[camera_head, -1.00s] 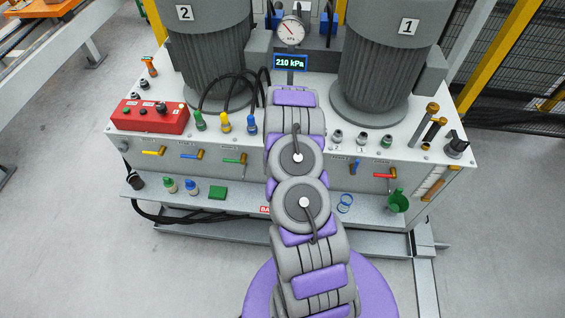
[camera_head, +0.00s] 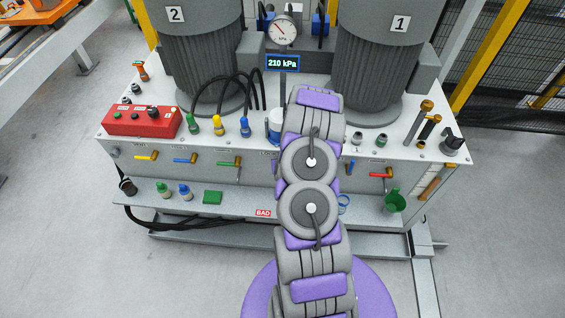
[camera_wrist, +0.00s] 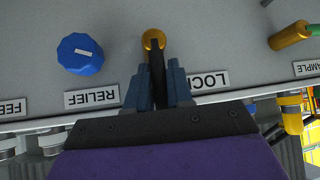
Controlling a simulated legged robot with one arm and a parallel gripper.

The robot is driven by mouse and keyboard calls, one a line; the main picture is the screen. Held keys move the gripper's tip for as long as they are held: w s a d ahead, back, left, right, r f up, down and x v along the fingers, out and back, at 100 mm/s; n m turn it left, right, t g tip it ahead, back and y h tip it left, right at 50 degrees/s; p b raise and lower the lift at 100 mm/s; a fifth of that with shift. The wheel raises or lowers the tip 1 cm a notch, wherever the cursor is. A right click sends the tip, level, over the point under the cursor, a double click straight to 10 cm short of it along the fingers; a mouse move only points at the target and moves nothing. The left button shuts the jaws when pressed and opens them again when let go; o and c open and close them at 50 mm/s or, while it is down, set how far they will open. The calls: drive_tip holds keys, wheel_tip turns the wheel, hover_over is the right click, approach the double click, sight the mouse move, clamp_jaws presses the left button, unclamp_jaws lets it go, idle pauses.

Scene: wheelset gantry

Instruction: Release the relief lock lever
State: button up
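In the wrist view, the lock lever is a black bar (camera_wrist: 156,72) on a round brass hub (camera_wrist: 153,40), beside an upside-down LOCK label (camera_wrist: 208,80). My gripper (camera_wrist: 158,68) has one finger on each side of the bar, which fills the narrow gap between them; it looks shut on the lever. The blue relief knob (camera_wrist: 80,54) with a white mark sits to the left, above the RELIEF label (camera_wrist: 92,96). In the head view my arm hides the gripper and the lever.
The gauge display (camera_head: 283,63) reads 210 kPa. A red control box (camera_head: 142,120), coloured fittings and small levers line the bench at left. A green cup (camera_head: 394,201) stands on the lower shelf at right. In the wrist view a brass handle (camera_wrist: 290,34) is at upper right.

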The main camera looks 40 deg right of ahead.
drive_tip(key=o, duration=0.4)
drive_tip(key=shift+d+f, duration=0.15)
drive_tip(key=shift+f, duration=0.05)
drive_tip(key=shift+c, duration=0.2)
drive_tip(key=shift+s+a+r, duration=0.2)
drive_tip(key=shift+a+r, duration=0.1)
drive_tip(key=shift+r, duration=0.05)
drive_tip(key=p+v, duration=1.6)
drive_tip(key=shift+s+r, duration=0.1)
